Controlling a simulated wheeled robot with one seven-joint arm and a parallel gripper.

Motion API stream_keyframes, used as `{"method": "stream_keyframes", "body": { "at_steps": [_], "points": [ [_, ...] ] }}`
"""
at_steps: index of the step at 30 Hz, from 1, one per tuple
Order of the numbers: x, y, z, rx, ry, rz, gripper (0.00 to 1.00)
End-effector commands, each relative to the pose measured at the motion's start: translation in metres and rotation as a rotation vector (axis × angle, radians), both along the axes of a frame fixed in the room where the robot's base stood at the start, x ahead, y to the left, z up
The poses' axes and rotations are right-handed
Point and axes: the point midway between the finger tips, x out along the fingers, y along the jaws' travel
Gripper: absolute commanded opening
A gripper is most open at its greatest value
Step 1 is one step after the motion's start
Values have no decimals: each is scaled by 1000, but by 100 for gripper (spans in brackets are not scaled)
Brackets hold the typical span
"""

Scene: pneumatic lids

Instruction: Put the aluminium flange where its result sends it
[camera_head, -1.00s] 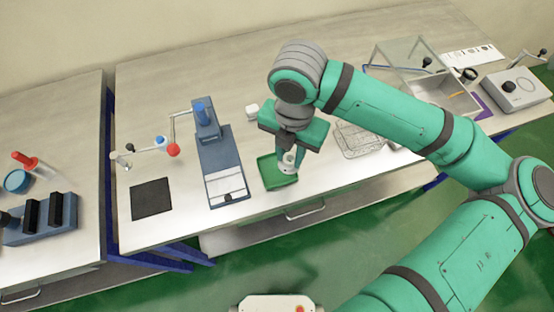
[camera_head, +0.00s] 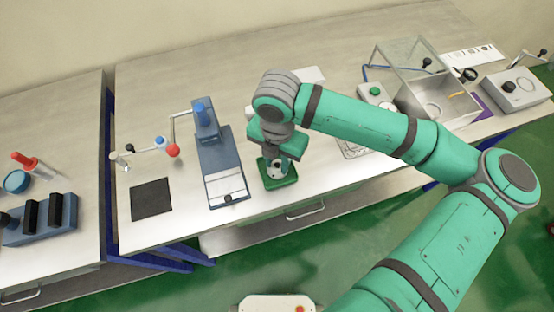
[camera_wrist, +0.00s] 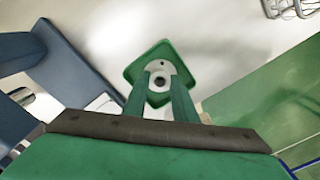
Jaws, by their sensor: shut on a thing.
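The aluminium flange (camera_wrist: 158,80) is a light grey disc with a dark centre hole, held between the two fingers of my gripper (camera_wrist: 160,92) in the wrist view. In the head view my gripper (camera_head: 278,170) points down at the green tray (camera_head: 290,182), with the flange mostly hidden by the fingers. The green tray (camera_wrist: 150,58) lies behind and below the flange in the wrist view. I cannot tell whether the flange touches the tray.
A blue test stand (camera_head: 222,160) stands just left of the tray. A black mat (camera_head: 151,199) lies further left. A clear-lidded box (camera_head: 437,95) and a grey device (camera_head: 515,90) are at the right. The bench's front edge is close to the tray.

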Motion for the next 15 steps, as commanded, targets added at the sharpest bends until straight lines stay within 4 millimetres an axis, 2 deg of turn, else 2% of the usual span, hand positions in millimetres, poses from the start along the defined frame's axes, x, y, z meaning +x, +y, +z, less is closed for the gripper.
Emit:
{"method": "stream_keyframes", "body": {
  "at_steps": [2, 3, 5, 15],
  "points": [
    [0, 0, -2, 1, 2, 0, 0],
    [0, 0, -2, 0, 1, 0, 32],
    [0, 0, -2, 0, 1, 0, 44],
    [0, -1, 0, 0, -1, -2, 44]
  ]
}}
